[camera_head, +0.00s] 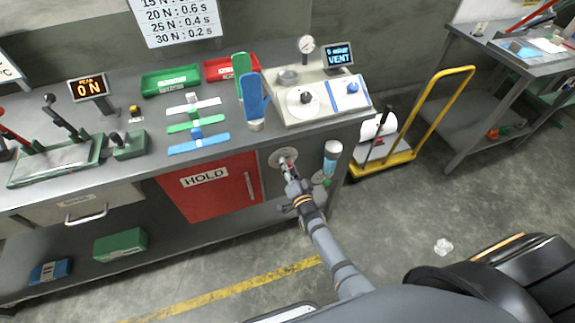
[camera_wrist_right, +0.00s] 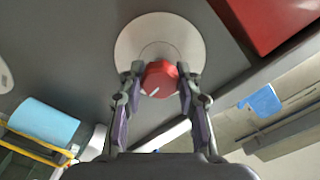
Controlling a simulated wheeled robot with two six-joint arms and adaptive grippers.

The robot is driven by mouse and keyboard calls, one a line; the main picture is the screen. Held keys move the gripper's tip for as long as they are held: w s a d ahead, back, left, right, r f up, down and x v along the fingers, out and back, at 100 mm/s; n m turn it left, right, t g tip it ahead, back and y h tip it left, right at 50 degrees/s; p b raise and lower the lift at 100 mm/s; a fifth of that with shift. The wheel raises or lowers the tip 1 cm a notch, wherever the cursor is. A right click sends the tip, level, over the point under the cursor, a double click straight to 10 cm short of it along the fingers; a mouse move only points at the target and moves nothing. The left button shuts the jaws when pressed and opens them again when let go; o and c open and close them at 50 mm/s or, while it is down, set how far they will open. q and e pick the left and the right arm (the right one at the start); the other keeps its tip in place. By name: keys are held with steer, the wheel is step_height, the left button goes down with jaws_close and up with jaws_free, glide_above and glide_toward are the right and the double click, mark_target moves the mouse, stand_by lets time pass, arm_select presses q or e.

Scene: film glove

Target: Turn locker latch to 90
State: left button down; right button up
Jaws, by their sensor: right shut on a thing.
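The locker latch is a red knob (camera_wrist_right: 159,78) with a short white line on its face, on a round pale plate (camera_wrist_right: 137,45). In the head view the plate (camera_head: 275,157) is on the bench front, right of the red locker door (camera_head: 215,192) marked HOLD. The door looks closed. My right gripper (camera_wrist_right: 157,80) is shut on the knob, one finger on each side. In the wrist view the white line slants down to the left. In the head view my right gripper (camera_head: 287,170) covers most of the knob. My left gripper is not in view.
The door's upright handle (camera_head: 249,186) is close on the left. A yellow trolley (camera_head: 385,162) stands to the right. The floor in front is mostly clear, with a crumpled scrap (camera_head: 443,246).

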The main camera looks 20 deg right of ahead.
steer(key=shift+f+m, duration=0.1)
steer(key=shift+m, duration=0.4)
steer(key=o, duration=1.2)
steer(key=s, duration=1.2)
steer(key=shift+d, duration=0.2)
